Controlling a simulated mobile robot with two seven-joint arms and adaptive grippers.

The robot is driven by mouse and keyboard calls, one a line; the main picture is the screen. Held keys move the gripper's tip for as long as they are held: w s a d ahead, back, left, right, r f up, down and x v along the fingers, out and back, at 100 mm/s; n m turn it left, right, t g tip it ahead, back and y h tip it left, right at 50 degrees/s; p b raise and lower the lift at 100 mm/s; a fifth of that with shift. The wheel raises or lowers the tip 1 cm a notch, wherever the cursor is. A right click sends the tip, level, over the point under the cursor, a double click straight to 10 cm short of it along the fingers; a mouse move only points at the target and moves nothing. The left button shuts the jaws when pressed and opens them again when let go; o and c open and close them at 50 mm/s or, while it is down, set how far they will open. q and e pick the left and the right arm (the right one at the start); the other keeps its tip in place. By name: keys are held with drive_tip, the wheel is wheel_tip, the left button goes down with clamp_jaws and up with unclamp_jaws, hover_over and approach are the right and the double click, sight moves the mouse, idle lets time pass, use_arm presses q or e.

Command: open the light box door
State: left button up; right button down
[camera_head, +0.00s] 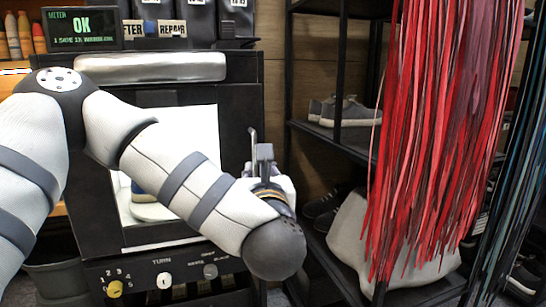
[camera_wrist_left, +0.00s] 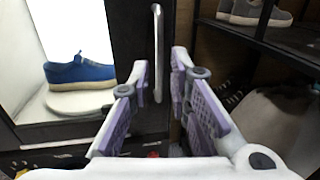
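The light box (camera_head: 233,100) is a black cabinet with a bright white interior. A blue sneaker (camera_wrist_left: 80,72) sits on a round white turntable (camera_wrist_left: 80,101) inside, mostly hidden by my arm in the head view. The door looks closed. Its handle is a vertical metal bar (camera_wrist_left: 158,40) on the black frame at the right edge; its top shows in the head view (camera_head: 253,142). My left gripper (camera_wrist_left: 160,65) is open at the handle, with the bar showing between its fingers, nearer the left one. I cannot tell if they touch. My right gripper is not in view.
A black shelf rack (camera_head: 345,142) with grey shoes (camera_head: 346,111) stands to the right of the box. Red laces (camera_head: 435,120) hang in front of it. A control panel with knobs (camera_head: 164,281) is below the box opening. A meter reading OK (camera_head: 84,28) is on top.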

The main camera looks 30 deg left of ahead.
use_arm(q)
drive_tip(key=x, duration=1)
drive_tip(key=shift+w+a, duration=0.1)
drive_tip(key=shift+a, duration=0.2)
clamp_jaws()
